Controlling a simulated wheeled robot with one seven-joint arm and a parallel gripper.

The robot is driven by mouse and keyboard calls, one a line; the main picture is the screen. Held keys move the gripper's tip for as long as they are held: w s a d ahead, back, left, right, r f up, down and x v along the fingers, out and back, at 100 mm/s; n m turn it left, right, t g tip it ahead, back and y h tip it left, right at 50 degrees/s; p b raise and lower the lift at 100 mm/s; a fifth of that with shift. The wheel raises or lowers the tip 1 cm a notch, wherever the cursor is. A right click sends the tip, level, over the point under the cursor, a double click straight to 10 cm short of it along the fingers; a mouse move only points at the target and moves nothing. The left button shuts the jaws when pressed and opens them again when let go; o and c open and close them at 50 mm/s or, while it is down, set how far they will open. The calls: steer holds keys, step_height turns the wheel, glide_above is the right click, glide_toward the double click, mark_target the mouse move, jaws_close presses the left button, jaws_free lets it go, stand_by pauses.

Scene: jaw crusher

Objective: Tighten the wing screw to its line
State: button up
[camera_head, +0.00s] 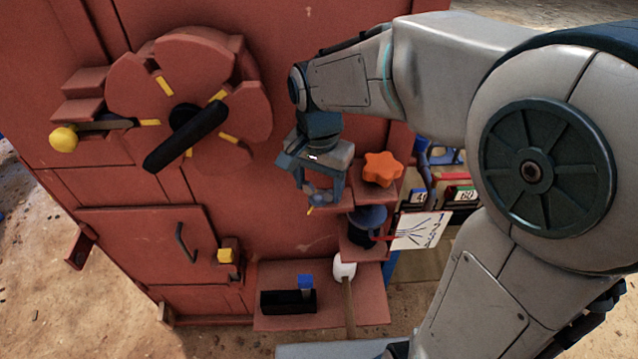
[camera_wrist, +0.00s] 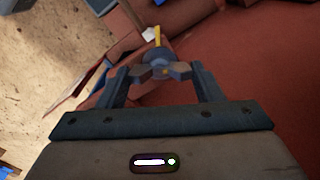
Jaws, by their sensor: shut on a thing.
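The wing screw (camera_head: 320,194) is a small blue-grey part with wings on the front of the red crusher. In the wrist view the wing screw (camera_wrist: 165,71) sits between my two fingers, which touch or nearly cover its wings. A small yellow mark shows on its hub. A yellow line (camera_wrist: 157,36) stands just beyond it. My gripper (camera_head: 317,190) points down at the screw and is shut on it; it fills the lower part of the wrist view (camera_wrist: 160,76). Whether the screw's mark meets the line is unclear.
An orange star knob (camera_head: 382,168) stands close right of my gripper. A dial card (camera_head: 420,230) with a red pointer is lower right. A black tray (camera_head: 288,302) and a white-headed tool (camera_head: 344,267) are below. A large red wheel (camera_head: 240,110) with a black handle is left.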

mark_target(318, 186)
steer(key=shift+w+r, duration=0.1)
stand_by(0.3)
steer(key=o, duration=1)
step_height(318, 186, up, 14)
steer(key=shift+f, duration=0.1)
steer(key=s+d+f+n+t, duration=0.1)
steer(key=s+d+f+n, duration=0.1)
steer(key=s+d+f, duration=0.1)
steer(key=s+d+f+n+t, duration=0.1)
steer(key=s+d+f+n, duration=0.1)
steer(key=s+d+f, duration=0.2)
steer(key=s+d+f+n+t, duration=0.1)
steer(key=s+d+f, duration=0.2)
steer(key=d+f, duration=0.2)
steer(key=shift+s+d+f+n, duration=0.15)
steer(key=shift+s+d+n, duration=0.15)
steer(key=shift+d+n, duration=0.1)
